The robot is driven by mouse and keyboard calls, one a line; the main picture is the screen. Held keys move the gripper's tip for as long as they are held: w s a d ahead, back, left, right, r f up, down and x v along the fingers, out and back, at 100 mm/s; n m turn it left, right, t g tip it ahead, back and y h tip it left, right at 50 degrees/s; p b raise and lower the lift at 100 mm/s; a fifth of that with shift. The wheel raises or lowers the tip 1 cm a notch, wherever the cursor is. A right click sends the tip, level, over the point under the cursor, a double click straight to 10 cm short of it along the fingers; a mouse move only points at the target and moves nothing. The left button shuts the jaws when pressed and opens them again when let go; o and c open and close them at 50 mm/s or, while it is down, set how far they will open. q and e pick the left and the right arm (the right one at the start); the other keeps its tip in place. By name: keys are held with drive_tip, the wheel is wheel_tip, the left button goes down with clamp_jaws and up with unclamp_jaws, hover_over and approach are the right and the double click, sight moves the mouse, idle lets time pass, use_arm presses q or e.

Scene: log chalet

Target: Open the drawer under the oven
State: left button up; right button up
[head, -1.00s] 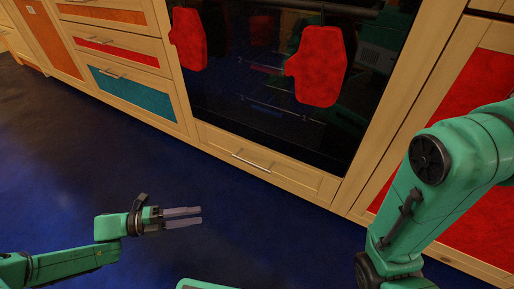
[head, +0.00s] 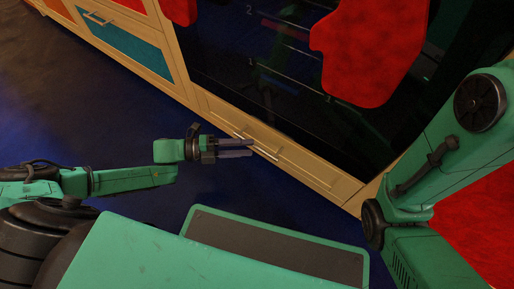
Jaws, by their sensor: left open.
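The drawer (head: 310,167) under the oven is a low wooden front, and it looks shut. Its thin metal bar handle (head: 267,154) runs along the front. The black glass oven door (head: 235,60) is above it. My left gripper (head: 250,148) is open and points right, its fingertips overlapping the handle in the picture. I cannot tell whether they touch it or are in front of it. My right arm (head: 440,150) crosses the right side, and its gripper is out of view.
Red oven mitts (head: 370,50) hang in front of the oven door. A cabinet with a blue drawer (head: 125,42) stands to the left. A red-panelled cabinet (head: 480,215) is at the right, partly behind my right arm. Dark blue floor (head: 90,115) is free at the left.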

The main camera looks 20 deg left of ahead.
sight(257, 146)
use_arm(q)
drive_tip(key=x, duration=0.4)
drive_tip(key=shift+b, duration=0.35)
drive_tip(key=shift+c, duration=0.3)
clamp_jaws()
idle(0.7)
